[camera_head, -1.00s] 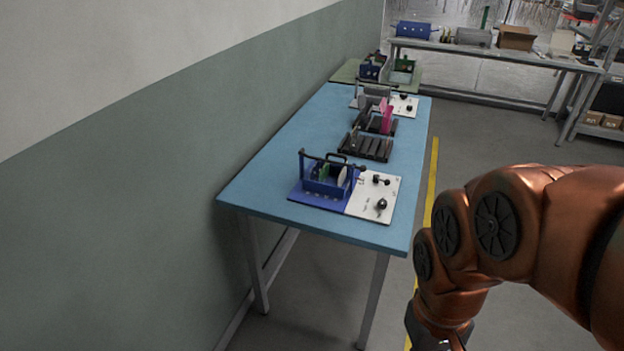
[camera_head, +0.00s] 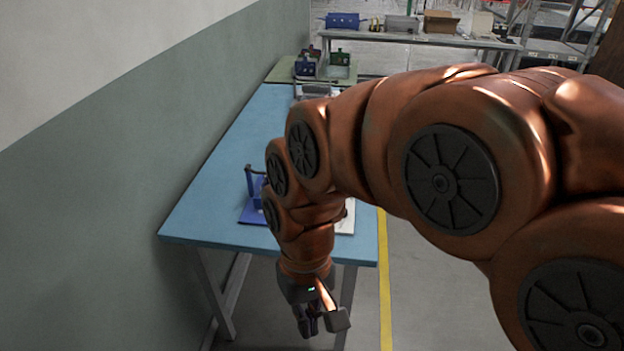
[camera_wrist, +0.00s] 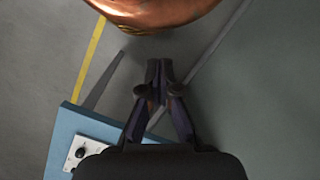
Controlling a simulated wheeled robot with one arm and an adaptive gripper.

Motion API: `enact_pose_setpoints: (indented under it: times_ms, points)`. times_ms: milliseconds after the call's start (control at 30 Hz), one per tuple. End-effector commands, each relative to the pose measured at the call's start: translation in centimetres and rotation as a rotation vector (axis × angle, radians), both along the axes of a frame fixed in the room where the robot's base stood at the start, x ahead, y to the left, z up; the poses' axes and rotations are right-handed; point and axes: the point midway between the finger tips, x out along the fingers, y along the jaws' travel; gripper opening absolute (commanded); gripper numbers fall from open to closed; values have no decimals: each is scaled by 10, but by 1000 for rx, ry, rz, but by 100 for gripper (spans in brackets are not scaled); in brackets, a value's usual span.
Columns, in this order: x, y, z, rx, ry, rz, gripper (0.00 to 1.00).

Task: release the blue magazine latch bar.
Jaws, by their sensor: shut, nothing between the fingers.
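The blue magazine (camera_head: 255,188) stands on the blue table near its front edge. In the head view my arm hides most of it, so its latch bar cannot be made out. My gripper (camera_head: 311,331) hangs in front of the table's near edge, apart from the magazine, with its fingers pointing down. In the wrist view my gripper (camera_wrist: 159,66) has its fingertips together with nothing between them. A white panel with black knobs (camera_wrist: 84,150) shows at the lower left of the wrist view, beside my gripper.
The blue table (camera_head: 190,215) runs back along the wall (camera_head: 90,190) at the left. A green table (camera_head: 285,72) with more fixtures stands behind it. A grey bench (camera_head: 420,38) is at the back. Open floor with a yellow line (camera_head: 384,270) lies to the right.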

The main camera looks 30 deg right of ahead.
Motion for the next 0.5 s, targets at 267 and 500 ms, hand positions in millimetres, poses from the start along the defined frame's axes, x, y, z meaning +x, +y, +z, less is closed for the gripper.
enact_pose_setpoints:
  times_ms: [267,500]
  points:
    - [66,27,1,196,106,-290,0]
    - [131,24,4,371,212,-570,0]
